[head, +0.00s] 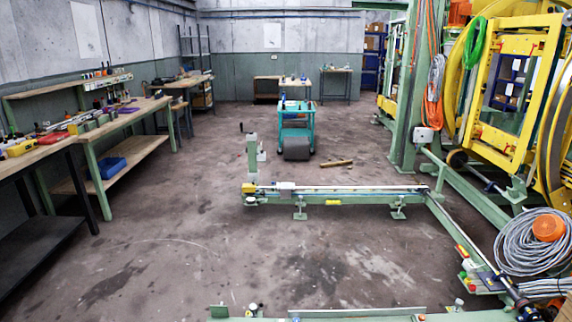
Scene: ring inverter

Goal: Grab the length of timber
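The length of timber (337,163) is a short, light brown piece lying flat on the concrete floor. It is a little right of the middle of the head view, beyond a long green rail frame and to the right of a teal cart. Nothing touches it that I can see. Neither of my grippers shows in the head view, so their state is hidden.
The green rail frame (345,197) lies between me and the timber. The teal cart (294,130) has a dark roller at its front. Workbenches (120,113) line the left wall. A yellow machine (515,85) stands right. The left-centre floor is clear.

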